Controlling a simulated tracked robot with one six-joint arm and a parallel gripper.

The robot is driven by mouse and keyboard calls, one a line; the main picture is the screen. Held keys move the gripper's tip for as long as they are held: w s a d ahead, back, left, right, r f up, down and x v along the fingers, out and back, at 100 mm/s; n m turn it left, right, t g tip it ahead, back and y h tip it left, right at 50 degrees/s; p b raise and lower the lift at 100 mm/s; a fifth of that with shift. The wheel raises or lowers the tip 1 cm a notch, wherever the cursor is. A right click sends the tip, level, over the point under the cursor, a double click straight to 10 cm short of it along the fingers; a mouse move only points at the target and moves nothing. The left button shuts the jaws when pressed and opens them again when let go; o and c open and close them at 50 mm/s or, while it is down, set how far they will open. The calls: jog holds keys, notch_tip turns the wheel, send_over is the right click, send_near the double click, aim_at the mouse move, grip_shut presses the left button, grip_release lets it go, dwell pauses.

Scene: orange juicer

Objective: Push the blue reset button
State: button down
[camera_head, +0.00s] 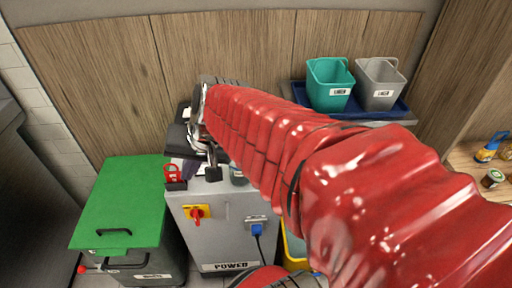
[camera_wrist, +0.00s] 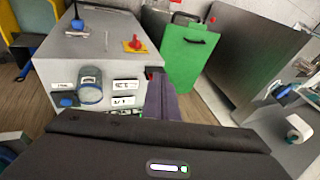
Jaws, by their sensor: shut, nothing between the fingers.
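The grey POWER box (camera_head: 222,225) stands low in the middle of the head view, and also shows in the wrist view (camera_wrist: 100,52). In the wrist view a small blue part on a dark base (camera_wrist: 66,102), which looks like the blue button, sits beside a clear cylinder (camera_wrist: 89,88). I cannot make this blue part out in the head view. My gripper (camera_wrist: 157,78) is shut and empty, its dark purple fingers right of the white labels and apart from the blue part. In the head view my red arm hides much of it.
A yellow-and-red switch (camera_head: 196,213) and a blue plug (camera_head: 257,230) are on the box front. A green-lidded bin (camera_head: 122,205) stands to the left. Teal (camera_head: 329,84) and grey (camera_head: 377,84) buckets stand in a blue tray (camera_head: 395,112) at the back right.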

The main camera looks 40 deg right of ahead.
jog(key=w+d+f+m+t, duration=0.1)
jog(key=w+d+f+m, duration=0.1)
jog(key=w+d+m, duration=0.4)
jog(key=w+d+f+m+t, duration=0.15)
jog(key=d+m, duration=0.25)
jog(key=d, duration=0.5)
jog(key=d+f+m, duration=0.2)
jog(key=d+m, duration=0.2)
jog(key=d, duration=0.5)
jog(key=s+d+f+m+t+h, duration=0.1)
jog(key=d+f+m, duration=0.2)
jog(key=d, duration=0.6)
jog(key=shift+s+f+m, duration=0.2)
jog(key=shift+f+m, duration=0.05)
jog(key=shift+m, duration=0.95)
jog(key=shift+t, duration=0.25)
jog(key=shift+f, duration=4.4)
jog(key=shift+f, duration=0.15)
jog(key=shift+f, duration=0.2)
